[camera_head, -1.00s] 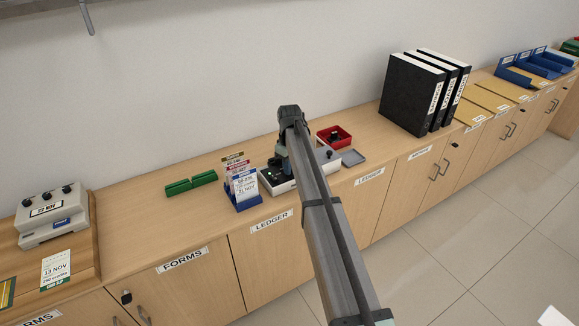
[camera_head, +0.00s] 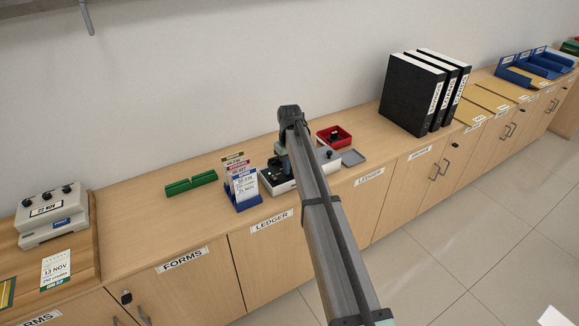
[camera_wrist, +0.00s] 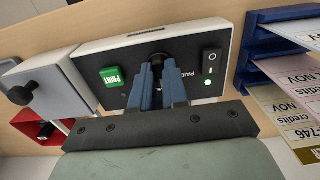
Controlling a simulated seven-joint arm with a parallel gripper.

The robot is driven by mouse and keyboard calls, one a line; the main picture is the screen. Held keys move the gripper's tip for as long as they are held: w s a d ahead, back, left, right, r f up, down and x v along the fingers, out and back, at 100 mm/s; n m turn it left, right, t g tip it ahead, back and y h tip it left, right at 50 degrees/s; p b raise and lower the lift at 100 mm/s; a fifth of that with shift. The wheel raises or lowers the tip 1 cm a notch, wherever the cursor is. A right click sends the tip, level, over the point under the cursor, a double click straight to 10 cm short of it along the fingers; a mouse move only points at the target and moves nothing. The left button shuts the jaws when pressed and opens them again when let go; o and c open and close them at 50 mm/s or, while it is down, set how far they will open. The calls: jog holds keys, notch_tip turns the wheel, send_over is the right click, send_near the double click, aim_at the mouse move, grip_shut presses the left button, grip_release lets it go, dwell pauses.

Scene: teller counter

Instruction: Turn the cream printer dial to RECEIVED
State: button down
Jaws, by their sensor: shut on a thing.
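The cream printer (camera_wrist: 150,32) fills the upper middle of the wrist view, with a dark panel on its face. The panel carries a green PRINT button (camera_wrist: 114,77), a power switch (camera_wrist: 211,61) and a lit green light. The black dial (camera_wrist: 157,57) sits between button and switch. The word PAID shows beside it; a RECEIVED mark is not visible. My gripper (camera_wrist: 157,75) has its blue fingers shut on the dial, hiding much of it. In the head view the printer (camera_head: 279,187) is partly covered by my arm.
A blue card holder (camera_head: 246,203) with printed cards stands left of the printer. Green blocks (camera_head: 190,184) lie farther left. A grey box with a black knob (camera_wrist: 37,91) and a red tray (camera_head: 343,141) stand on the other side. Black binders (camera_head: 412,95) stand farther right.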

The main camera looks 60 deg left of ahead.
jog(key=c, duration=1.1)
grip_release()
jog(key=shift+c, duration=0.2)
notch_tip(320, 180, up, 14)
